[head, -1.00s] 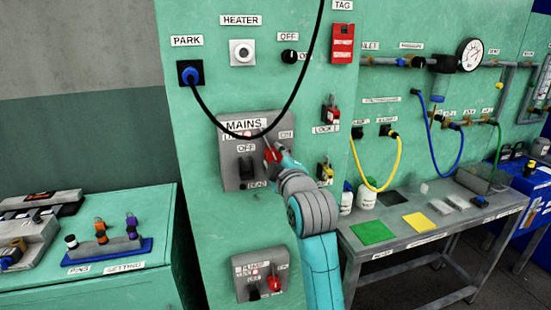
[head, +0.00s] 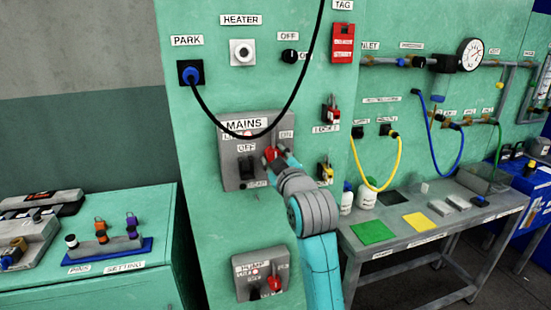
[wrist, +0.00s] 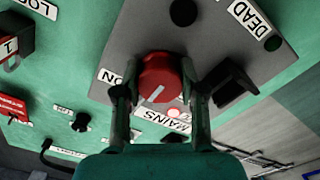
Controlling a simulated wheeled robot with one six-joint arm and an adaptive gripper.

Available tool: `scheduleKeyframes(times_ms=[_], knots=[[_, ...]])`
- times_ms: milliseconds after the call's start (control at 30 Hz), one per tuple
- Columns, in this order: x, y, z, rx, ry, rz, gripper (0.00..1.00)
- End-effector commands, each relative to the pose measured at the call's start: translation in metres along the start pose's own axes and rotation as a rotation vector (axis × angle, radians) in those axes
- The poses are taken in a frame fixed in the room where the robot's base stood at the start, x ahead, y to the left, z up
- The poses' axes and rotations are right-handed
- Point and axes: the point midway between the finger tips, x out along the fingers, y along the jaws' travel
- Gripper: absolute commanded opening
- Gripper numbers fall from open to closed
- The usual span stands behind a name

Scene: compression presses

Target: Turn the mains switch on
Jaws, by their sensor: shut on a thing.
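The grey MAINS panel (head: 232,176) is on the green cabinet front. Its red rotary switch (wrist: 158,78) has a white pointer line and sits between the two fingers of my gripper (wrist: 160,98) in the wrist view. The fingers are shut on its sides. The wrist view is turned over: the ON label (wrist: 109,77) is left of the knob, and the pointer slants toward the lower left. In the head view my gripper (head: 273,155) is at the panel's right side and partly hides the switch. A black handle (wrist: 235,83) stands beside the knob.
The black hanging cable (head: 222,125) crosses the top of the MAINS panel. Padlocks (head: 327,170) hang to the right. A second panel, labelled PUMP (head: 242,287), is below. The grey bench (head: 440,222) stands at the right.

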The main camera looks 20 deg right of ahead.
Motion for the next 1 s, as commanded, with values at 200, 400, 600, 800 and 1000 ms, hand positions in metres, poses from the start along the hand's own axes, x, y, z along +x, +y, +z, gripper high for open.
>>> scheduleKeyframes(times_ms=[200, 400, 600, 800, 1000], knots=[[0.0, -0.001, 0.002, 0.002, -0.003, -0.003, 0.0], [0.0, -0.001, 0.001, 0.001, -0.002, -0.002, 0.66], [0.0, -0.001, 0.001, 0.001, -0.001, -0.001, 0.66], [-0.015, -0.001, 0.001, 0.0, -0.001, -0.001, 0.66], [-0.052, 0.0, 0.001, 0.0, 0.0, 0.0, 0.66]])
